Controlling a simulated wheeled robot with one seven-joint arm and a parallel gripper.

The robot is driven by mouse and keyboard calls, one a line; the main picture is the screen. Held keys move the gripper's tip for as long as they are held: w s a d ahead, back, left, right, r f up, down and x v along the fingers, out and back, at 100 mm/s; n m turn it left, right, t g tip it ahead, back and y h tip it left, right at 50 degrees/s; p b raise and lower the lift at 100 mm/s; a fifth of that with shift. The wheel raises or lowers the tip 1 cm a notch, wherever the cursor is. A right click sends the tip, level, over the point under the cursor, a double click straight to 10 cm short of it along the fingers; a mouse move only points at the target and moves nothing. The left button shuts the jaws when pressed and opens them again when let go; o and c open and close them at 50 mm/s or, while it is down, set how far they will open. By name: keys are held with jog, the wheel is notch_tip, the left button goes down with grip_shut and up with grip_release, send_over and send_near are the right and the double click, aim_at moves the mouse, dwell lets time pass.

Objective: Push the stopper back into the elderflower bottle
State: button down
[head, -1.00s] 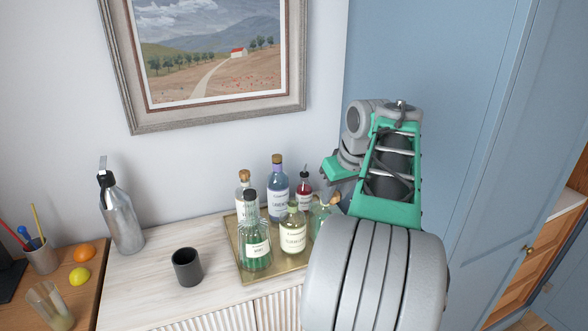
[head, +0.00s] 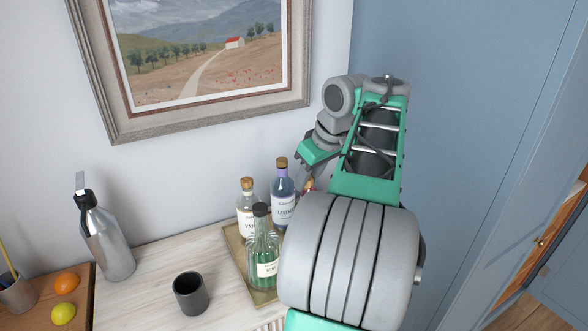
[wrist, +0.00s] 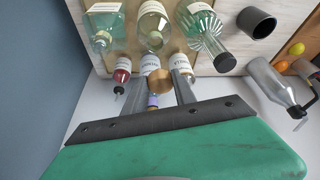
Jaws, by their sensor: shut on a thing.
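A round tan cork stopper (wrist: 160,80) is between the two fingers of my gripper (wrist: 160,92) in the wrist view, and the gripper is shut on it. The elderflower bottle (wrist: 152,24) is pale and clear, and stands at the top middle of the wrist view. Its neck looks open, with no stopper in it. The stopper shows apart from that neck, nearer the camera.
A dark mug (head: 190,294) and a steel bottle (head: 108,240) stand left. A wall is behind.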

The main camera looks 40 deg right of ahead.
jog(key=shift+f+b, duration=3.15)
jog(key=shift+s, duration=0.1)
jog(key=shift+s, duration=0.15)
jog(key=shift+f, duration=0.55)
jog(key=c, duration=0.9)
grip_release()
jog(key=shift+c, duration=0.2)
jog(key=shift+o, duration=0.3)
jog(key=o, duration=0.4)
